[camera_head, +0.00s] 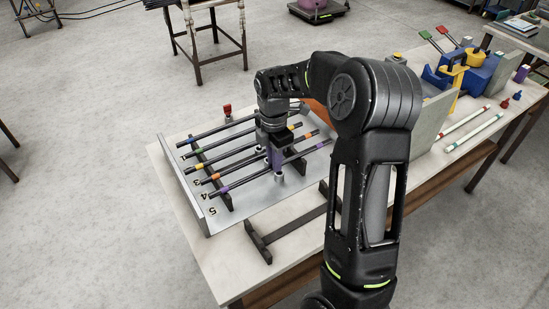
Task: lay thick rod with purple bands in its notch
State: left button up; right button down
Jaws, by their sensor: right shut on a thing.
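The thick dark rod with purple bands (240,183) lies slantwise across the front row of the grey rack plate (262,192), near the number 5. Its purple bands show near both ends. My right gripper (275,167) points down over the rod's middle and is shut on it. The rod is at about the height of the other rods. I cannot tell whether it touches the bottom of its notch in the dark notched bar (224,198). My arm and gripper hide parts of the rack's far side. My left gripper is out of view.
Several banded rods, including an orange-banded one (235,170), lie parallel behind it. An empty dark stand (290,230) is in front of the rack on the table (232,268). Two pale rods (472,131) and a blue machine (472,72) are on the right.

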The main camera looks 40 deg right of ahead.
dwell(0.7)
jog(key=c, duration=1.3)
grip_release()
jog(key=shift+c, duration=0.2)
notch_tip(320, 180, up, 8)
jog(key=shift+w+f+b, duration=0.15)
jog(key=shift+b, duration=0.15)
